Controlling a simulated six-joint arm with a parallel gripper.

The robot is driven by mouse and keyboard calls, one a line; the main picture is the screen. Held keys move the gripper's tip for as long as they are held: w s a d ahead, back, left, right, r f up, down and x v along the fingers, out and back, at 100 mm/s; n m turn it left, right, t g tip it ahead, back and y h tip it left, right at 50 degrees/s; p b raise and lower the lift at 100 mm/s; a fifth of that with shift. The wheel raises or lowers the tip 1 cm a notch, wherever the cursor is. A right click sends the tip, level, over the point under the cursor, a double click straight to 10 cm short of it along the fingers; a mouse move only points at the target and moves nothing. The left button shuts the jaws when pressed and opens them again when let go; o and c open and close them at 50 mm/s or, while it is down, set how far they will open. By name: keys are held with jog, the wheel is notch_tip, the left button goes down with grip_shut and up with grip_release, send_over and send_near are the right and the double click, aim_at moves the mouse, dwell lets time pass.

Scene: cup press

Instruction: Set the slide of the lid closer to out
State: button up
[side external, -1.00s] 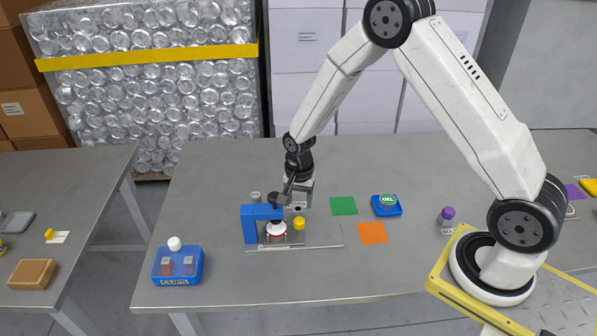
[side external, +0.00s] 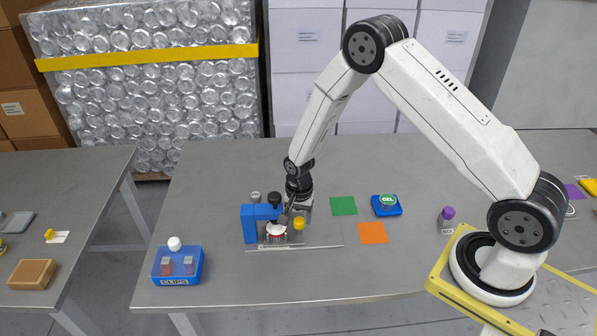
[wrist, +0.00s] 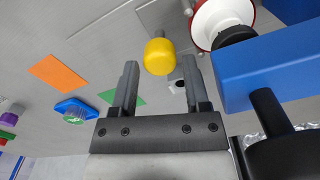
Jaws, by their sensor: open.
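The lid closer is a blue press (side external: 249,224) with a black knob (side external: 274,198) on top. Its blue arm (wrist: 275,68) fills the right of the wrist view. A white cup-like part with a red rim (side external: 276,231) sits under the press head; it also shows in the wrist view (wrist: 208,28). The slide's yellow knob (side external: 299,223) stands right of it. My gripper (side external: 291,211) is open, close to the press arm. In the wrist view its fingers (wrist: 160,66) lie either side of the yellow knob (wrist: 159,57) in the picture; contact cannot be told.
A green square (side external: 343,206) and an orange square (side external: 372,233) lie to the right. Beyond are a blue GEL holder (side external: 386,211) and a purple-topped bottle (side external: 447,214). A blue CLIPS box (side external: 177,265) stands front left. The back of the table is clear.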

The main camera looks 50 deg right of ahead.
jog(key=shift+f, duration=0.75)
grip_shut()
dwell(1.0)
